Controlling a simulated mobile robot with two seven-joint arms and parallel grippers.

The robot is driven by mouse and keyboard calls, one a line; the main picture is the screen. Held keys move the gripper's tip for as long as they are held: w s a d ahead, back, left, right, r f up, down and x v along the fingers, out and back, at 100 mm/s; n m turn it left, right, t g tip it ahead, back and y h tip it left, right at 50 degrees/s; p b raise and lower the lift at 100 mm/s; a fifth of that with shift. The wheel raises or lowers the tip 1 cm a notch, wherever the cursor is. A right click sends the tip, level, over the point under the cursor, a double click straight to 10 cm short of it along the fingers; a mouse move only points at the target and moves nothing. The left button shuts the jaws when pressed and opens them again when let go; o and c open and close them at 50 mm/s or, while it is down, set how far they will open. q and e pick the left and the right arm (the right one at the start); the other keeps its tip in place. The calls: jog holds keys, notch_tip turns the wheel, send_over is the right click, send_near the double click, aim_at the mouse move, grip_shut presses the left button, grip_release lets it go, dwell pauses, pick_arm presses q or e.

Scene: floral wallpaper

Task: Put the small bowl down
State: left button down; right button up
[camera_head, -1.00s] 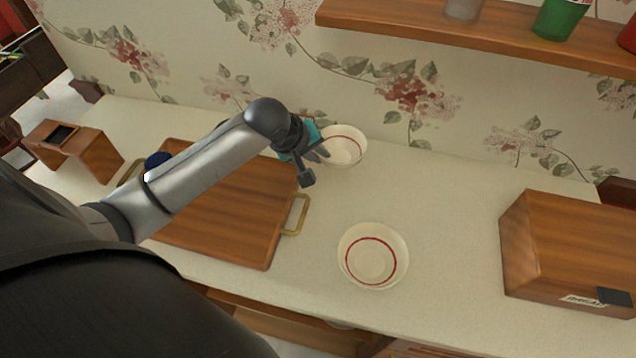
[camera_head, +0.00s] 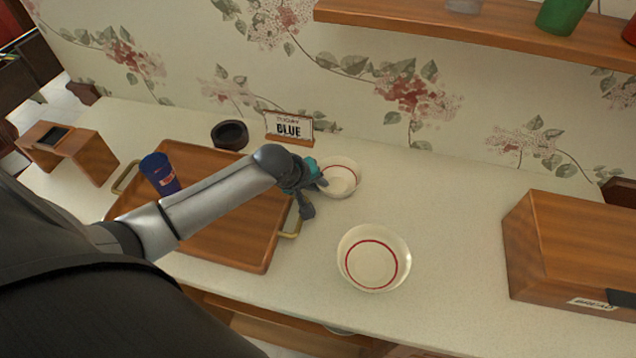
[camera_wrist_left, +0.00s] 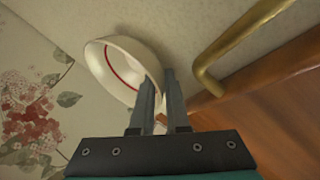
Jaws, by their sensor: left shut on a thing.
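The small bowl (camera_head: 340,179), cream with a red ring inside, is at the far side of the counter, right of the wooden tray (camera_head: 228,247). My left gripper (camera_head: 319,180) is shut on its near left rim. In the left wrist view the two fingers (camera_wrist_left: 160,95) pinch the wall of the small bowl (camera_wrist_left: 112,66), which looks tilted there. I cannot tell whether its base touches the counter. A larger cream bowl (camera_head: 373,259) with a red ring stands nearer on the counter. My right gripper is not in view.
The tray's brass handle (camera_wrist_left: 215,75) is close to the gripper. A blue cup (camera_head: 160,174) is on the tray; a dark bowl (camera_head: 230,135) and a "BLUE" sign (camera_head: 289,127) stand behind. A bread box (camera_head: 570,255) is at right. Counter between bowls and box is clear.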

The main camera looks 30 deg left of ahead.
pick_arm(q)
jog(key=shift+f, duration=0.15)
jog(key=c, duration=1.2)
grip_release()
